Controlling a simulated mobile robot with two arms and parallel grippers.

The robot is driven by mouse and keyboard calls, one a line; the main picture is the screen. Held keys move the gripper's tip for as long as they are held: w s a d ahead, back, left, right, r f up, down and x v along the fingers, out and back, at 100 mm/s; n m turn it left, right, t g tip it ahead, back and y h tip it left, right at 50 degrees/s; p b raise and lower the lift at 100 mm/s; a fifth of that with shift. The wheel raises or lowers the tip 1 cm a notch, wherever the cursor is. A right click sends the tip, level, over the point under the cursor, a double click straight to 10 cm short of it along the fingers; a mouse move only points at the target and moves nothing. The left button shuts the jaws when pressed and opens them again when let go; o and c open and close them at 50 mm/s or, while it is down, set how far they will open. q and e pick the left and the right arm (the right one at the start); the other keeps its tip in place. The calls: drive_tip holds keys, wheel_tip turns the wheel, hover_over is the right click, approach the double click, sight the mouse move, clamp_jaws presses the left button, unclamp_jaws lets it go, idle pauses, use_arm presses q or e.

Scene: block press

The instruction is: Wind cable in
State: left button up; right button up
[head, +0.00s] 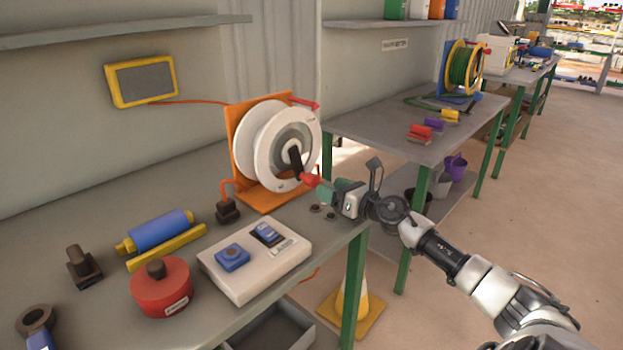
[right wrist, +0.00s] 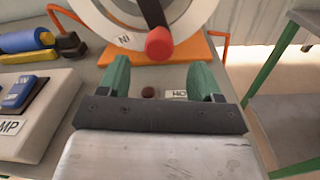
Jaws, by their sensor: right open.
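A cable reel with a white drum (head: 259,137) stands on an orange frame (head: 233,129) on the near bench. Its black crank arm (head: 295,160) ends in a red knob (head: 310,179). Orange cable (head: 227,187) runs from the reel to a black block (head: 228,211) on the bench. My right gripper (head: 328,188) is open and empty at the knob. In the right wrist view, the red knob (right wrist: 159,43) shows just ahead of the green fingertips (right wrist: 162,75), roughly centred between them. Whether they touch it I cannot tell. My left gripper is out of view.
A control box (head: 262,262) with blue switches, a red canister (head: 161,288) and a blue roller (head: 160,231) stand left of the gripper. A second bench (head: 385,135) with a green cable reel (head: 462,66) is behind. A yellow cone base (head: 350,310) is on the floor.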

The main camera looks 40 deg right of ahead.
sight(317, 181)
drive_tip(key=w, duration=0.4)
drive_tip(key=w+a, duration=0.1)
drive_tip(key=w, duration=0.1)
drive_tip(key=shift+w+a, duration=0.1)
drive_tip(key=shift+w, duration=0.25)
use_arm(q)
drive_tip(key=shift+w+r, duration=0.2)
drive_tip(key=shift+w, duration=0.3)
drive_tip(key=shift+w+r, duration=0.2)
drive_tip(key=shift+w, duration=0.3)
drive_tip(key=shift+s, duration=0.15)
use_arm(e)
drive_tip(key=shift+c, duration=1)
clamp_jaws()
use_arm(q)
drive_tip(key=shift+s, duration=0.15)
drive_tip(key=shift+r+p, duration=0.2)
drive_tip(key=shift+p, duration=0.25)
use_arm(e)
drive_tip(key=shift+a, duration=0.15)
